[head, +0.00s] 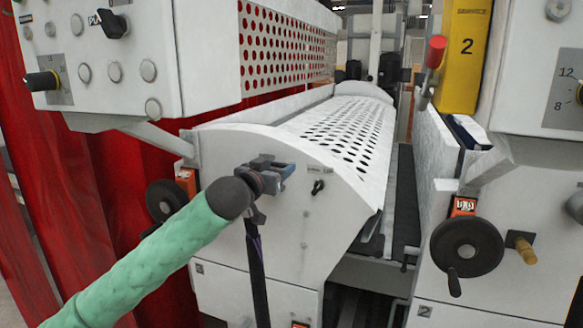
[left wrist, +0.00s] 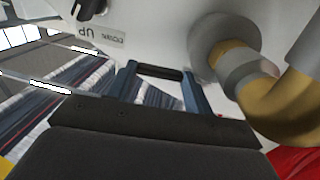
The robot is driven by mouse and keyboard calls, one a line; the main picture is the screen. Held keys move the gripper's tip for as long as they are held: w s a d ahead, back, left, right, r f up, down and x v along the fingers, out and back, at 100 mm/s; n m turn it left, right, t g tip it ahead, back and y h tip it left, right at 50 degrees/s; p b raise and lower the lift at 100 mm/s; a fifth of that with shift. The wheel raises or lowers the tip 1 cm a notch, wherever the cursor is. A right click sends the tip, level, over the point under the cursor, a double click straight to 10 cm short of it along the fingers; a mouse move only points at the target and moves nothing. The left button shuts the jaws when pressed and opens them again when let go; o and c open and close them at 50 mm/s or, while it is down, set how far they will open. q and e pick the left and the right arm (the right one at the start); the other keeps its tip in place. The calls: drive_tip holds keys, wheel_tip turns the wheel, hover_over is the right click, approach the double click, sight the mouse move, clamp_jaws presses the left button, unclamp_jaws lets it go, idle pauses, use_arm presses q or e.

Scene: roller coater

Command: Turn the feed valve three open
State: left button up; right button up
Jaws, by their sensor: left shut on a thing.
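My left gripper (head: 280,174) is in front of the white end panel (head: 295,235) of the perforated cover, left of a small black switch (head: 317,187). In the left wrist view its two blue-grey fingers (left wrist: 158,85) stand apart, with a short dark bar (left wrist: 159,73) spanning between their tips. I take this bar as what the jaws are shut on; its identity is unclear. A brass and grey pipe fitting (left wrist: 240,72) is beside the fingers, apart from them. I cannot read which part is feed valve three. My right gripper is not in view.
A black handwheel (head: 467,247) and a brass-coloured handle (head: 522,246) stand on the right machine. Another handwheel (head: 165,200) is left of my gripper. A control panel (head: 100,50) hangs above left. A narrow gap separates the machines.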

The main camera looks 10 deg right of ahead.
use_arm(q)
drive_tip(key=shift+a+m+g+h, duration=0.3)
drive_tip(key=shift+h, duration=0.1)
drive_tip(key=shift+s+a+m+g+h+p, duration=0.1)
drive_tip(key=shift+m+g+h+p, duration=0.3)
drive_tip(key=shift+h, duration=0.1)
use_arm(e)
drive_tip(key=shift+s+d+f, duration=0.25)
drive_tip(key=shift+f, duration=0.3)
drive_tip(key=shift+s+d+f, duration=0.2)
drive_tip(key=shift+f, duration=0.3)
use_arm(q)
drive_tip(key=o, duration=1.4)
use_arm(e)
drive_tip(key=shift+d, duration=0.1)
use_arm(q)
drive_tip(key=shift+s+a+f, duration=0.1)
drive_tip(key=shift+s, duration=0.05)
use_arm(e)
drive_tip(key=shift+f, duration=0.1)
